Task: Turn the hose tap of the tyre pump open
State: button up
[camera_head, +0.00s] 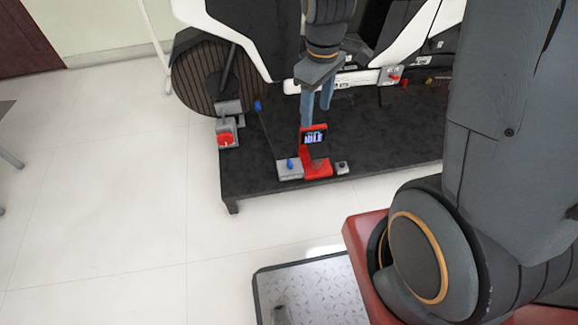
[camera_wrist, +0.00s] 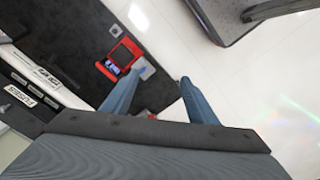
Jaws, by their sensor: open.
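The tyre pump (camera_head: 318,170) is a red unit with a small lit screen on the near part of the black platform. It also shows in the wrist view (camera_wrist: 127,48). A grey block (camera_head: 288,174) with a small blue handle (camera_head: 290,163), which looks like the hose tap, sits against the pump's left side. My gripper (camera_head: 317,117) points down above the pump, with its blue-grey fingers apart and nothing between them. In the wrist view my gripper (camera_wrist: 160,77) shows the left fingertip overlapping the pump's grey block, partly hiding it. I cannot tell the handle's exact angle.
The black platform (camera_head: 380,150) carries a white and dark chassis (camera_head: 230,35) with a wheel behind the pump. A red-and-grey box (camera_head: 226,138) stands at the platform's left edge. A small grey piece (camera_head: 342,168) sits right of the pump. The pale floor (camera_head: 110,220) is clear at left.

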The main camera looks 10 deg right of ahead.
aim_at(290, 163)
jog(key=w+a+f+n+b, duration=0.1)
jog(key=w+f+n+b, duration=0.2)
jog(key=f, duration=0.8)
jog(key=w+a+f+n+b, duration=0.1)
jog(key=w+f+n+b, duration=0.2)
jog(key=w+f+b, duration=0.4)
jog(key=w+a+f+n+b, duration=0.1)
jog(key=w+f+n+b, duration=0.3)
jog(key=f+b, duration=0.5)
jog(key=shift+w+a+f, duration=0.1)
jog(key=shift+w+f, duration=0.1)
jog(key=shift+f, duration=0.9)
jog(key=shift+w+f, duration=0.2)
jog(key=shift+f, duration=0.9)
jog(key=shift+w+a+f, duration=0.1)
jog(key=shift+w+f, duration=0.1)
jog(key=shift+f, duration=0.9)
jog(key=shift+f+b, duration=1.65)
jog(key=shift+f, duration=2.25)
jog(key=c, duration=1.1)
